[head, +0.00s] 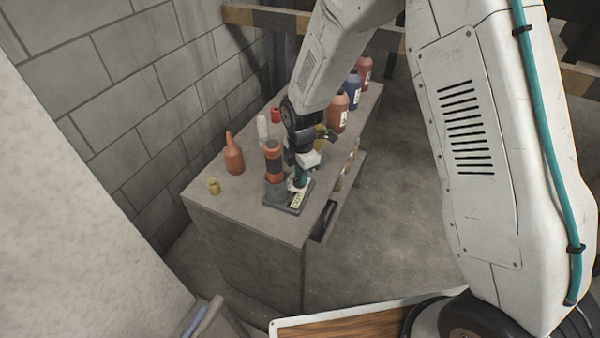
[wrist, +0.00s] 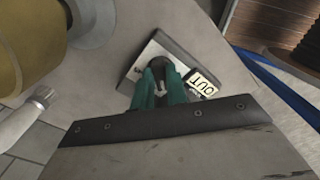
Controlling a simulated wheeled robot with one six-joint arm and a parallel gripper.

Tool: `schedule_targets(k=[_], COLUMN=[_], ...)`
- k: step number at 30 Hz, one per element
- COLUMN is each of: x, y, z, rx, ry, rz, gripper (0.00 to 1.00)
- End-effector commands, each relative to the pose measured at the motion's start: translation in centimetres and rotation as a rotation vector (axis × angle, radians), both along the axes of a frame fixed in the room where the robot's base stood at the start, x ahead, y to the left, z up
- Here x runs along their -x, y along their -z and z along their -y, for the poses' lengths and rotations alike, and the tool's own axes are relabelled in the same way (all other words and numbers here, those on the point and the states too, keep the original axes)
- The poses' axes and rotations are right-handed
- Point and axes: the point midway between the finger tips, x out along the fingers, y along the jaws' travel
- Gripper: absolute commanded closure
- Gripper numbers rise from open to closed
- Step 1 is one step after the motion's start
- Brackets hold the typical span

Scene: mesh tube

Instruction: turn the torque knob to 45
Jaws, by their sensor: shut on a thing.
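My gripper (head: 299,180) reaches down to a small device on a grey base plate (head: 287,207) near the front of the bench. In the wrist view, my gripper's teal fingers (wrist: 161,80) are closed around a dark round knob (wrist: 160,63). The knob stands on a pale plate (wrist: 137,74) with a dark edge, beside a white "OUT" label (wrist: 203,84). In the head view, my gripper hides the knob. A grey and orange cylinder (head: 273,172) stands upright on the left part of the base plate. No scale or setting of the knob can be read.
The concrete bench (head: 225,205) holds an orange bottle (head: 233,157), a small yellow item (head: 214,186) and a white bottle (head: 262,129) left of my arm. Brown (head: 339,112), blue (head: 353,91) and red (head: 364,70) bottles stand behind. A block wall (head: 130,100) borders the left.

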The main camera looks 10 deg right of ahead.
Motion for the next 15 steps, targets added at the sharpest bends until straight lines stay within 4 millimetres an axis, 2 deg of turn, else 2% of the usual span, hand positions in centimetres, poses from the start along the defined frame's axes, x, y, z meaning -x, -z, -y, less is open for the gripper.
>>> schedule_targets(k=[15], x=[0.02], y=[-0.12], z=[0.02], rx=[-0.002], ry=[0.469], rz=[0.003], gripper=[1.0])
